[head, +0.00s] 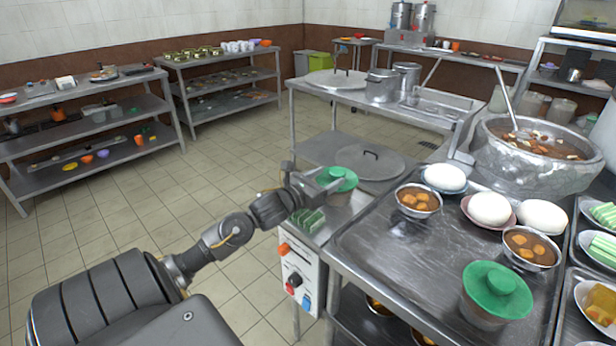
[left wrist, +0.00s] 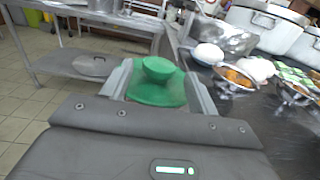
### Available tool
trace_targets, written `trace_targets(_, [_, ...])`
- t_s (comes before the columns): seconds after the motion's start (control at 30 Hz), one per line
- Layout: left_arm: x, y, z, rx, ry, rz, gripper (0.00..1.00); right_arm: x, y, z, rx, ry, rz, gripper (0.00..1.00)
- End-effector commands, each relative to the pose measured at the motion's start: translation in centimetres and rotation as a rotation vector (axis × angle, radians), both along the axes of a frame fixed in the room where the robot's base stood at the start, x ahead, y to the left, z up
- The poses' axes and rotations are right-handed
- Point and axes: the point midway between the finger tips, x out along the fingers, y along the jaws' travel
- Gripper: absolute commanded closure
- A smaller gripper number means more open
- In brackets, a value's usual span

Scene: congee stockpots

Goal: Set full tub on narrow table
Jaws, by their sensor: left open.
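A tub with a green knobbed lid (head: 337,180) appears to stand upright on the narrow metal table (head: 322,234), which has a control panel on its front. My left gripper (head: 312,186) is at this tub, its fingers open. In the left wrist view the green lid (left wrist: 157,88) lies between the two spread fingers of my left gripper (left wrist: 160,84); whether they touch the tub cannot be told. The tub's contents are hidden by the lid. A second green-lidded tub (head: 494,294) stands on the wide steel table (head: 400,262). My right gripper is not in view.
Small green pieces (head: 309,220) lie beside the gripper. A steel shelf table (head: 365,105) stands behind; open tiled floor lies left.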

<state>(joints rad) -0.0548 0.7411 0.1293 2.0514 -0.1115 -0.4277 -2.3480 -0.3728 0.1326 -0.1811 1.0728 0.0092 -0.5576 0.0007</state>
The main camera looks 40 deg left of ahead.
Motion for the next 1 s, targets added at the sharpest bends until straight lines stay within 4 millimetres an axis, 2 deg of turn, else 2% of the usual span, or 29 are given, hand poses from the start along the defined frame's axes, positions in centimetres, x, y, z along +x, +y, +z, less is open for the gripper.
trace_targets(0.03, [-1.2, -0.1, -0.3, 0.003, 0.004, -0.003, 0.40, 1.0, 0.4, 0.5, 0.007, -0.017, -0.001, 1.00])
trace_targets(0.2, [-4.6, 0.0, -0.3, 0.001, 0.005, -0.001, 0.40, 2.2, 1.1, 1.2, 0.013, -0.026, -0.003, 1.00])
trace_targets(0.5, [-8.8, 0.1, -0.2, 0.000, 0.003, -0.001, 0.40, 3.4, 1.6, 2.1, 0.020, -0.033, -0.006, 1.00])
trace_targets(0.7, [-9.6, 0.1, 0.0, 0.000, 0.001, -0.001, 0.40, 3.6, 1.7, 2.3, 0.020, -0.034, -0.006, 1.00])
trace_targets(1.0, [-9.7, 0.1, 0.0, 0.000, 0.001, -0.001, 0.40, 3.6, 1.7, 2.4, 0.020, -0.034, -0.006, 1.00])
